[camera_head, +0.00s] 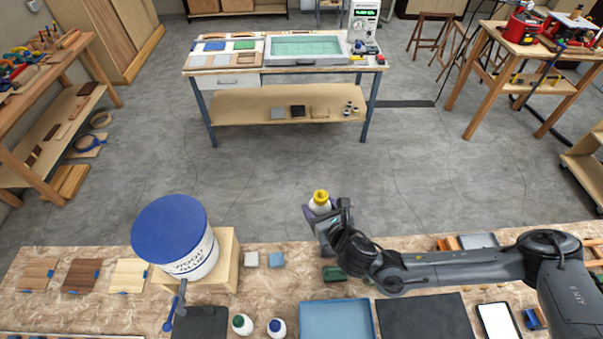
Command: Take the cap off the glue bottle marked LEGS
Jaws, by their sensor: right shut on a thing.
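My right gripper (322,213) is shut on a small white glue bottle (318,207) with a yellow cap (320,195). It holds the bottle beyond the far edge of the near bench, roughly upright, cap on top. The bottle's lower part is hidden by the gripper, and I cannot read its label. Two more white bottles stand at the bench's near edge, one with a green cap (243,324) and one with a blue cap (277,327). I cannot make out LEGS on any bottle. My left gripper is not in view.
A large blue-lidded glue tub (172,224) stands on a wooden block at the near bench's (60,318) left. Wood samples, a blue tray (336,319), dark mats and a tablet (498,321) lie around. Open floor separates it from the far table (222,77).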

